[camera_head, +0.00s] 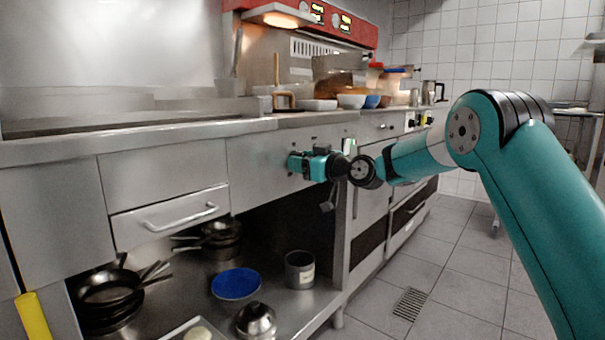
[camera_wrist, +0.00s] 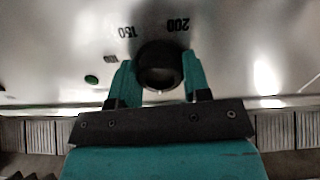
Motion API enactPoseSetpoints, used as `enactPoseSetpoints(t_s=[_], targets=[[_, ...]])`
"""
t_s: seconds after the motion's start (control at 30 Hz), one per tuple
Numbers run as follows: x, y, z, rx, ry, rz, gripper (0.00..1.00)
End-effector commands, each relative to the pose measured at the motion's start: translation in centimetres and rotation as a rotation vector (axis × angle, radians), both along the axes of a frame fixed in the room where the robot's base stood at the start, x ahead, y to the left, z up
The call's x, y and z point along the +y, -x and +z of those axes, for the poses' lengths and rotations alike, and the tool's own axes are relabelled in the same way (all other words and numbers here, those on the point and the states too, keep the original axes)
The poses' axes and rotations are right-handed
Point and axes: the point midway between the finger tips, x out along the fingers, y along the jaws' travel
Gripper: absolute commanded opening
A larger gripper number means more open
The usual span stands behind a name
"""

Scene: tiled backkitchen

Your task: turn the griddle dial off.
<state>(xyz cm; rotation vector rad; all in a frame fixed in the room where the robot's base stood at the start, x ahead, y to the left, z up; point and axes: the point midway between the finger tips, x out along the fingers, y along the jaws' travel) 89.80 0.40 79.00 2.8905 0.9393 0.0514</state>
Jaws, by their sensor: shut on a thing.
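The griddle dial is a round black knob (camera_wrist: 160,68) on the steel front panel, seen in the wrist view. The numbers 150 and 200 are printed around it and appear upside down. The teal fingers of my gripper (camera_wrist: 158,80) stand on either side of the dial and are shut on it. In the head view my gripper (camera_head: 296,164) reaches the steel panel (camera_head: 255,160) below the counter. The dial is hidden there behind my gripper. The dial's pointer cannot be made out.
A green button or lamp (camera_wrist: 91,79) sits left of the dial. Below the panel, an open shelf holds pans (camera_head: 105,287), a blue plate (camera_head: 236,283) and a grey pot (camera_head: 299,269). Bowls (camera_head: 351,101) stand on the counter. The tiled floor (camera_head: 455,275) at right is clear.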

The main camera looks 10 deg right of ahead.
Motion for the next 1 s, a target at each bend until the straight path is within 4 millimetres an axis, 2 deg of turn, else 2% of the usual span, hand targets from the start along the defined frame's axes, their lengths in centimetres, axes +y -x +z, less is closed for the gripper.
enactPoseSetpoints(t_s=[0.03,0.3,0.77,0.8,0.9,1.0], targets=[[-0.11,-0.03,-0.43,-0.011,0.019,-0.002,0.2],[-0.14,-0.06,-0.17,-0.054,0.077,-0.003,0.2],[-0.15,-0.06,-0.07,-0.061,0.088,-0.003,0.2],[-0.15,-0.06,-0.07,-0.061,0.088,-0.003,0.48],[-0.11,-0.05,-0.07,-0.06,0.087,-0.002,0.69],[-0.05,-0.05,-0.04,-0.061,0.087,-0.001,0.69]])
